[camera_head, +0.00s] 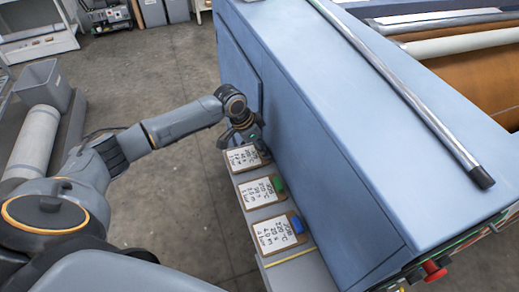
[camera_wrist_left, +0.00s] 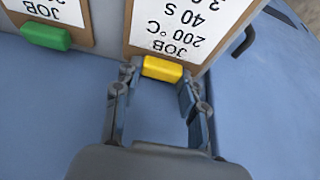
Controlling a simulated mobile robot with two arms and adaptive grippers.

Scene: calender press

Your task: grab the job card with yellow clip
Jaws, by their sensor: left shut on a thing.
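The job card with the yellow clip (camera_wrist_left: 162,68) is at the top centre of the left wrist view, upside down, with "JOB", "200 °C" and "40 S" readable. In the head view this card (camera_head: 243,158) is the farthest of three cards in a row along the press's side. My left gripper (camera_head: 246,133) is over its clip end and covers the clip there. In the left wrist view the left gripper's fingers (camera_wrist_left: 158,78) are on either side of the yellow clip, shut on it. My right gripper is not in view.
A card with a green clip (camera_head: 262,191) and one with a blue clip (camera_head: 280,233) lie nearer on the same ledge (camera_head: 297,272). The blue press body (camera_head: 330,110) rises right beside the cards. A grey bin (camera_head: 43,86) stands at left; open floor (camera_head: 170,215) lies between.

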